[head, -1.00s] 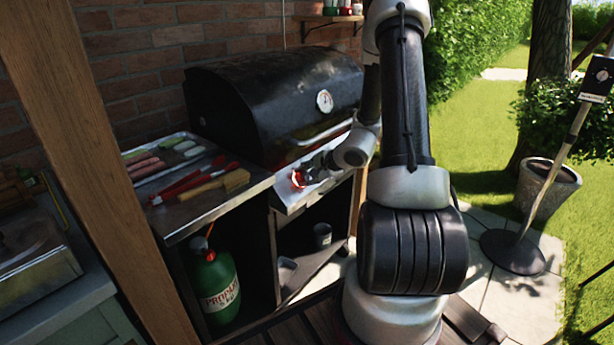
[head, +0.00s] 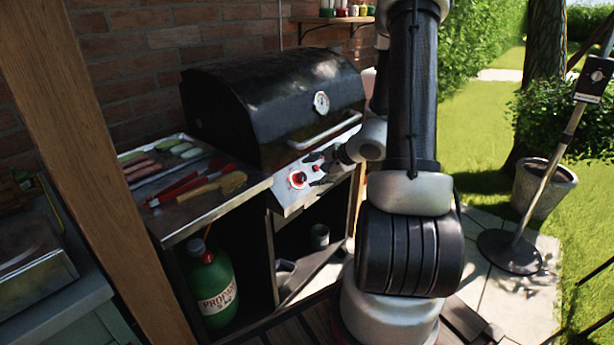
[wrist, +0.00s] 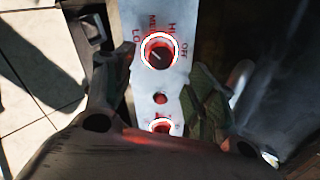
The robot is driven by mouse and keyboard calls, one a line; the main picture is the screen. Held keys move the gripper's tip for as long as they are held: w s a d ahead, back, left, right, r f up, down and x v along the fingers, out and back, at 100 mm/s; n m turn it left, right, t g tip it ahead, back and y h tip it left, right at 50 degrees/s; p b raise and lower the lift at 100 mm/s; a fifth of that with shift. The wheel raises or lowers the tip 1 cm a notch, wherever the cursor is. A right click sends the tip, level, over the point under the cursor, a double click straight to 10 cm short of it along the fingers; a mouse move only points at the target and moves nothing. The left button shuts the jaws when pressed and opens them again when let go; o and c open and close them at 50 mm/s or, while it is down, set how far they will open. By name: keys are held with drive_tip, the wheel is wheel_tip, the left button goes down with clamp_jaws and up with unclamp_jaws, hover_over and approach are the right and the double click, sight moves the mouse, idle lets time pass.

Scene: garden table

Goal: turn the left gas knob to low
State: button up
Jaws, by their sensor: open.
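The left gas knob (head: 298,180) is on the sloped steel front panel (head: 284,200) of the grill, with a glowing red and white ring. It also shows in the wrist view (wrist: 159,51), with OFF, HI, MED and LO marked around it. A pale pointer line shows on its face, but I cannot tell which end marks the setting. My gripper (head: 319,170) is open and empty, just right of the left knob in the head view. In the wrist view its two fingers (wrist: 152,78) stand either side of the panel, apart from the knob.
A small red button (wrist: 160,98) and a second ringed knob (wrist: 162,126) lie along the panel. The grill lid (head: 270,105) is shut, with its handle (head: 325,130) above the panel. A tray (head: 170,140) and tongs (head: 180,184) lie on the left shelf. A propane bottle (head: 212,285) stands below.

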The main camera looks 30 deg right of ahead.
drive_tip(key=shift+v, duration=2.75)
drive_tip(key=s+a+r+n+g+y, duration=0.1)
drive_tip(key=s+a+r+n+g, duration=0.25)
drive_tip(key=s, duration=0.45)
drive_tip(key=s+a+r+n+g+y, duration=0.15)
drive_tip(key=s+a+n+g, duration=0.25)
drive_tip(key=s, duration=0.4)
drive_tip(key=s+a+r+n+t+h, duration=0.1)
drive_tip(key=s+r+n+h, duration=0.1)
drive_tip(key=r+n, duration=0.3)
drive_tip(key=s+a+r+n+t+h, duration=0.1)
drive_tip(key=s+r+n+h, duration=0.2)
drive_tip(key=r, duration=0.7)
drive_tip(key=shift+s+a+n, duration=0.25)
drive_tip(key=shift+s+n, duration=0.35)
drive_tip(key=shift+n, duration=0.55)
